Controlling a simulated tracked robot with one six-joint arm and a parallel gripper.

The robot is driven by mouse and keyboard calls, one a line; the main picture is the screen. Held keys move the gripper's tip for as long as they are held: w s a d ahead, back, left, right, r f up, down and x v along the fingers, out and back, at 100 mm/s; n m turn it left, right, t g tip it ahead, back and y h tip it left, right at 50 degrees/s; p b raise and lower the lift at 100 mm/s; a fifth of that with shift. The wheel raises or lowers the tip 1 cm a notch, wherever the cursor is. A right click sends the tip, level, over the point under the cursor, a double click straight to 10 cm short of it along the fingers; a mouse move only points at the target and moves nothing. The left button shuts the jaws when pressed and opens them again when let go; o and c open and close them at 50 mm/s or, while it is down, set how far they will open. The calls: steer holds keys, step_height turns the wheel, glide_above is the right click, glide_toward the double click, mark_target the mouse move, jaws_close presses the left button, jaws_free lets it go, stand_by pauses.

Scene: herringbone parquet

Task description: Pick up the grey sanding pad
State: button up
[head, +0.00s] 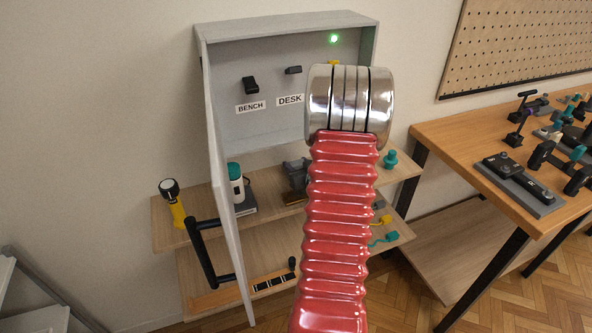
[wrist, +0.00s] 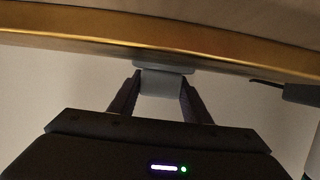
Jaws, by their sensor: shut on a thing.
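My gripper (wrist: 162,84) shows in the wrist view with its two dark fingers on either side of a light grey block, which looks like the grey sanding pad (wrist: 163,83). The fingers are shut on it. The pad's far end meets the long wooden edge (wrist: 75,35); I cannot tell whether it touches the wood. In the head view my red ribbed arm with its chrome end covers the middle of the shelves, and neither gripper nor pad can be made out there.
An open grey wall cabinet (head: 230,100) has its door swung out over the wooden shelves (head: 165,230). A yellow flashlight (head: 173,203) and a white-and-teal bottle (head: 236,185) stand on the upper shelf. A workbench (head: 450,135) with several tools is at right.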

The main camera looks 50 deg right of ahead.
steer(key=shift+c, duration=1.3)
steer(key=shift+r, duration=0.15)
